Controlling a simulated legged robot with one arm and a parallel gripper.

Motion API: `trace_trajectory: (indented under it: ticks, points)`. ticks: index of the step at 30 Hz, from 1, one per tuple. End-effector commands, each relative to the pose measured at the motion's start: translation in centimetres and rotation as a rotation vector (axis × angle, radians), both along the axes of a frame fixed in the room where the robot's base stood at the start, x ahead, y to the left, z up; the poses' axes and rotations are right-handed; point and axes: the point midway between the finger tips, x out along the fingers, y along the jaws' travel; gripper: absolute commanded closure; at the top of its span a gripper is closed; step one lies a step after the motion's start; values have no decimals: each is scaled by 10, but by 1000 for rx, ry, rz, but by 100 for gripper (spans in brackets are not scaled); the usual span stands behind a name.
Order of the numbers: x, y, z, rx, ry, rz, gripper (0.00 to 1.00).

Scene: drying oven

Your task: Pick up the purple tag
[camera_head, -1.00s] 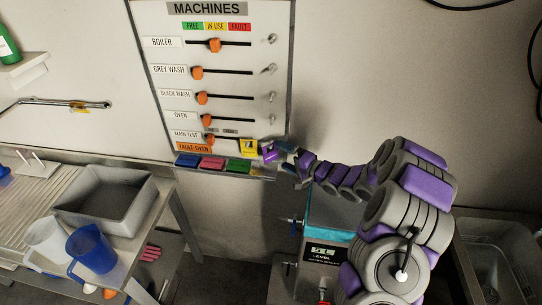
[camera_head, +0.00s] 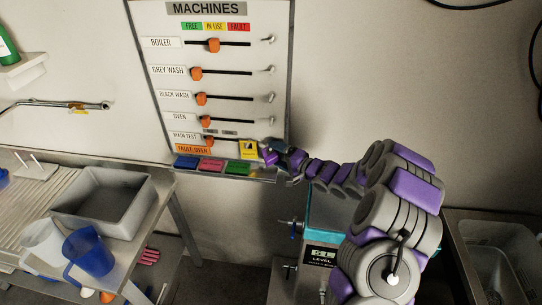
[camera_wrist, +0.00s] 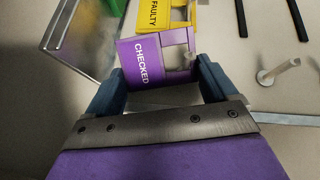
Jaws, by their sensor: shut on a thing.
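The purple tag (camera_wrist: 150,64), marked CHECKED, is between the dark blue fingertips of my gripper (camera_wrist: 160,85) in the wrist view. My gripper is shut on it. The tag has a cut-out at its right side, and a metal peg shows at that cut-out. I cannot tell whether the tag still hangs on the peg. In the head view the purple tag (camera_head: 268,157) is small and partly hidden by my gripper (camera_head: 277,152), at the lower right corner of the machines board.
The yellow FAULTY tag (camera_wrist: 182,16) is just beyond the purple tag. The machines board (camera_head: 220,85) has orange sliders and bare pegs. Below it a ledge (camera_head: 262,176) carries blue, pink and green tags. A grey tray (camera_head: 100,225) and blue jug (camera_head: 88,252) stand at left.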

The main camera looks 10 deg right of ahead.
Motion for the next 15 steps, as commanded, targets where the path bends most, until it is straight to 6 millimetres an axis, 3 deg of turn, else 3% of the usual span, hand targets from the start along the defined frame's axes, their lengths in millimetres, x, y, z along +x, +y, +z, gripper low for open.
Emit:
trace_trajectory:
  ticks: [3,15]
  points:
    - [0,0,-1,-1,3,-1,47]
    - [0,-1,9,-2,3,-2,47]
